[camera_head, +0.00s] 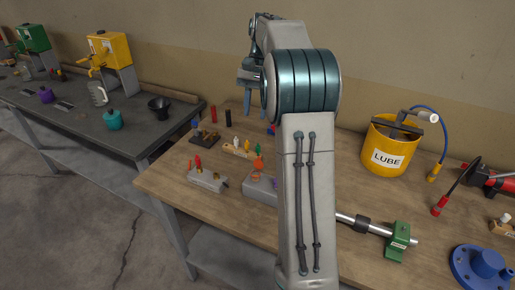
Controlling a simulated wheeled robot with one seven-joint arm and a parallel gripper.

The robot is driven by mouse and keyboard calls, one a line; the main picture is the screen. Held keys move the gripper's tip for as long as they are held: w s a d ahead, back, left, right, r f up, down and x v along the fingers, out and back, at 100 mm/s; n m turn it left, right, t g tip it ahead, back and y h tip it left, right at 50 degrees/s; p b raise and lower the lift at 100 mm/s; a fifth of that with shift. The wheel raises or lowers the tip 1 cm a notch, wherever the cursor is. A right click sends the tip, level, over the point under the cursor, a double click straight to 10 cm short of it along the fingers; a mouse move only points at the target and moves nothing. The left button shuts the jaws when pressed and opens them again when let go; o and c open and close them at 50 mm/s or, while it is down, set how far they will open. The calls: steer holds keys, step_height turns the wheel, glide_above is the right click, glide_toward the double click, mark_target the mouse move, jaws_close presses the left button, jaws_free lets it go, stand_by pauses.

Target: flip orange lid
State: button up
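A small orange piece (257,163), which looks like a raised lid, stands at the grey block (259,187) on the wooden bench. A second orange spot (256,179) shows on top of that block. My arm covers the block's right side, so I cannot tell how the lid is joined to it. My gripper (247,108) points down behind my arm, above the back of the bench and apart from the lid. Its fingers are small and partly hidden, so their opening is unclear.
Another grey block (207,180) with a red piece stands to the left. Small coloured pieces on a wooden strip (240,149) lie behind. A yellow LUBE drum (390,146), a green clamp (397,241) and a blue flange (483,266) fill the right. The front left of the bench is clear.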

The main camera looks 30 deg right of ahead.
steer(key=w+d+f+m+y, duration=0.1)
steer(key=w+d+f, duration=0.2)
steer(key=d, duration=0.2)
steer(key=g+p, duration=0.1)
steer(key=p, duration=0.1)
glide_toward(259, 157)
steer(key=shift+m, duration=0.4)
steer(key=x, duration=0.7)
steer(key=shift+s+f, duration=0.1)
steer(key=shift+f, duration=0.25)
